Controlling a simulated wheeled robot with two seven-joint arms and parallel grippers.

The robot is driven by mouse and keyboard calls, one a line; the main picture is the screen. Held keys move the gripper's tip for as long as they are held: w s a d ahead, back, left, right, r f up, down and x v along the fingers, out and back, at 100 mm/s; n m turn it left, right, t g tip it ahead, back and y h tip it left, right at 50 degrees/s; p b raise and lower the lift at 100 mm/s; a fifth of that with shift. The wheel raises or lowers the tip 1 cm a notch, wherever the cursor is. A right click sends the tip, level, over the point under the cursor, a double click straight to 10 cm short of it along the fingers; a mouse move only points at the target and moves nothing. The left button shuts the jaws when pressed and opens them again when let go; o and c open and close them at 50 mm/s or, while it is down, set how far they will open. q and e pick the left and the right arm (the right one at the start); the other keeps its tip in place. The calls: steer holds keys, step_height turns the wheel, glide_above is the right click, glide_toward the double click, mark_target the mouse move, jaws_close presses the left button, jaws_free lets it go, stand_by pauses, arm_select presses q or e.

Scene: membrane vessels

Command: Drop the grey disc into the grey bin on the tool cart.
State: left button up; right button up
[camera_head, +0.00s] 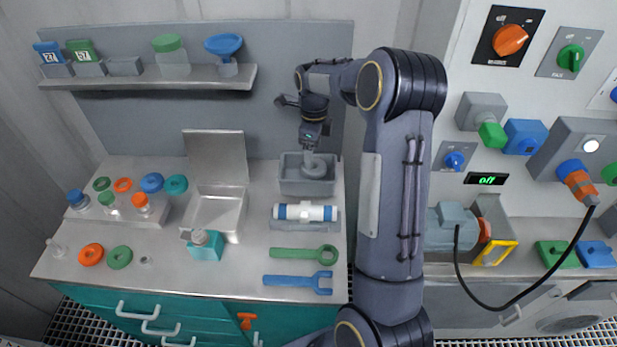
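The grey bin (291,188) is an open box at the back right of the tool cart's top, against the back panel. My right gripper (310,147) reaches in from above and points down over the bin. A grey rounded piece, seemingly the grey disc (317,166), shows just below the fingertips, within the bin's outline. I cannot tell whether the fingers touch it or whether it rests on the bin floor. The fingers are too small and too close in colour to show whether they are open. My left gripper is not in view.
A white-and-blue cylinder (305,212) lies in front of the bin, with green (290,254) and blue (290,280) wrenches nearer. An open metal box (215,212) stands left. A shelf (150,82) holding vessels hangs above. Coloured rings and small vessels fill the cart's left.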

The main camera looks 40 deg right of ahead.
steer(key=shift+o, duration=1.1)
step_height(320, 180, up, 8)
steer(key=b, duration=0.1)
steer(key=shift+f, duration=0.1)
steer(key=s+a+r+n+t+y, duration=0.1)
steer(key=s+a+r+n+t, duration=0.15)
steer(key=s+a+n, duration=0.4)
steer(key=s+a+r+n+t+y, duration=0.1)
steer(key=s+a+r+n, duration=0.2)
steer(key=s+a+n, duration=0.35)
steer(key=s+a+f+n+t+y, duration=0.1)
steer(key=s+a+f+n, duration=0.1)
steer(key=s+a+n, duration=0.2)
steer(key=s+a+f+n+t, duration=0.1)
steer(key=s+a+f+n, duration=0.2)
steer(key=s+n, duration=0.6)
steer(key=shift+s+a+n+y, duration=0.2)
steer(key=shift+a+n+y, duration=0.2)
steer(key=shift+a, duration=0.2)
